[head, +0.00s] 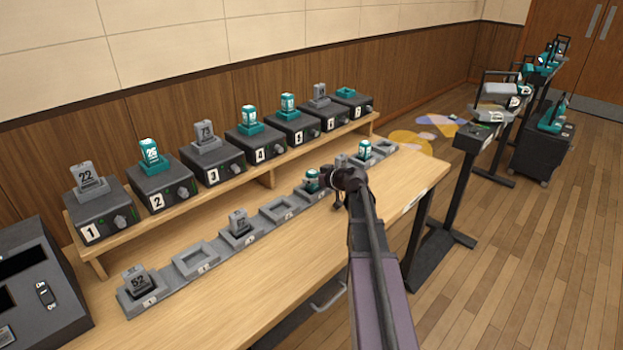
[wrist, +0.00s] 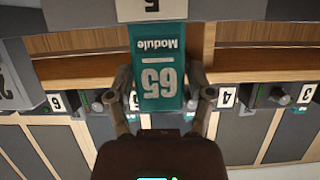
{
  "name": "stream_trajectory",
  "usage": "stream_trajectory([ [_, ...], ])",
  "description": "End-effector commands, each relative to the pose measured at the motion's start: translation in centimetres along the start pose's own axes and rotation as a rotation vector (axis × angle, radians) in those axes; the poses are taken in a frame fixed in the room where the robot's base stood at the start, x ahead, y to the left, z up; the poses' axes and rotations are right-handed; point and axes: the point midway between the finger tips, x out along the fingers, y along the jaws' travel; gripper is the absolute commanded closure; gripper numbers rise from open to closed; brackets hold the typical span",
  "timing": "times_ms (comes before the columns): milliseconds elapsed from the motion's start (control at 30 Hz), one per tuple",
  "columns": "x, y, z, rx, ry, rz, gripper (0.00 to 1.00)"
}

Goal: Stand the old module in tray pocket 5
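A teal module marked 65 (wrist: 160,80) appears upside down in the wrist view, between my gripper's fingers (wrist: 160,88). The fingers lie along both its sides and look closed on it. The label 5 (wrist: 151,8) shows at the module's lower end. In the head view the teal module (head: 312,181) looks upright at the tray row's fifth pocket, with my gripper (head: 328,182) against its right side. Its base is hidden, so I cannot tell whether it is seated or slightly above the pocket.
The tray row (head: 163,306) holds grey modules 52 (head: 137,280) and another (head: 238,222), plus a teal one (head: 365,149) farther along. Numbered dark consoles (head: 158,190) stand on a raised shelf behind. The table's front (head: 250,300) is clear.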

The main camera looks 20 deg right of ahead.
Motion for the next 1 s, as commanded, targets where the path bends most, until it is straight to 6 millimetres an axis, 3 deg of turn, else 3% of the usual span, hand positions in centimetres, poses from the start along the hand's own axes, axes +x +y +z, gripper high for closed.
stream_trajectory([
  [600,-0.2,0.0,-0.5,0.000,0.000,0.000,0.15],
  [1000,-5.7,-0.2,-0.6,0.001,0.000,0.002,0.15],
])
